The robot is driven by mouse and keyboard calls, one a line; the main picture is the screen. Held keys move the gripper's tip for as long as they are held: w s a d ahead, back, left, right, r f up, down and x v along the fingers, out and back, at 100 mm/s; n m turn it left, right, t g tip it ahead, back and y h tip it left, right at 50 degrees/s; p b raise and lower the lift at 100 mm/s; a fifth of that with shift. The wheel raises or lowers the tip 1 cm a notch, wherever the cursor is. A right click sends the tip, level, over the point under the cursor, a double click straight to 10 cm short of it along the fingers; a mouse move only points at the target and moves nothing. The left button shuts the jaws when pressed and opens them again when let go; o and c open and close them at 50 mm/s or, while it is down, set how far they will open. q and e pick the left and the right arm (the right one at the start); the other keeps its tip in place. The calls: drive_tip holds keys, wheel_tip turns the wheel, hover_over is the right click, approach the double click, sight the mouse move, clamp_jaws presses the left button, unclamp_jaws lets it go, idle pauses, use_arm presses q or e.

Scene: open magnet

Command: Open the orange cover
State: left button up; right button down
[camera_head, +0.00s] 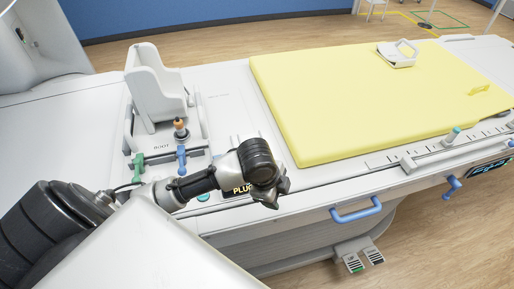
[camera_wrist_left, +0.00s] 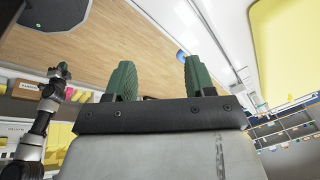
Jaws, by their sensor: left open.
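A small orange-topped part (camera_head: 180,123) stands upright on a dark and grey stem at the left end of the table, in front of a white upright holder. It is the only clearly orange piece there; I cannot tell if it is the cover. My left gripper (camera_head: 273,197) is to its right and nearer to me, over the table's front edge beside the yellow pad. In the left wrist view its two green fingers (camera_wrist_left: 158,78) are apart with nothing between them. A dark jointed arm, seemingly my right, shows at the left of that view; its small end (camera_wrist_left: 62,70) is unclear.
The white holder (camera_head: 157,88) stands behind the orange part. A blue lever (camera_head: 181,157) and a green clip (camera_head: 138,165) are in front. The yellow pad (camera_head: 370,100) fills the table to the right, with a white handled device (camera_head: 397,54) on it. A blue handle (camera_head: 356,211) juts from the front.

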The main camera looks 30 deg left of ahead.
use_arm(q)
drive_tip(key=w+a+r+m+y, duration=0.1)
drive_tip(key=w+a+r+m, duration=0.1)
drive_tip(key=w+a+r, duration=0.35)
drive_tip(key=w+a+r+m+y, duration=0.1)
drive_tip(key=w+a+r+m, duration=0.15)
drive_tip(key=a, duration=0.55)
drive_tip(key=shift+n+g, duration=0.25)
drive_tip(key=shift+g, duration=0.15)
drive_tip(key=w+f, duration=0.1)
drive_tip(key=f, duration=0.2)
drive_tip(key=w+f+p, duration=0.1)
drive_tip(key=f, duration=0.2)
drive_tip(key=w+f+p, duration=0.1)
drive_tip(key=f, duration=0.3)
drive_tip(key=shift+d, duration=0.3)
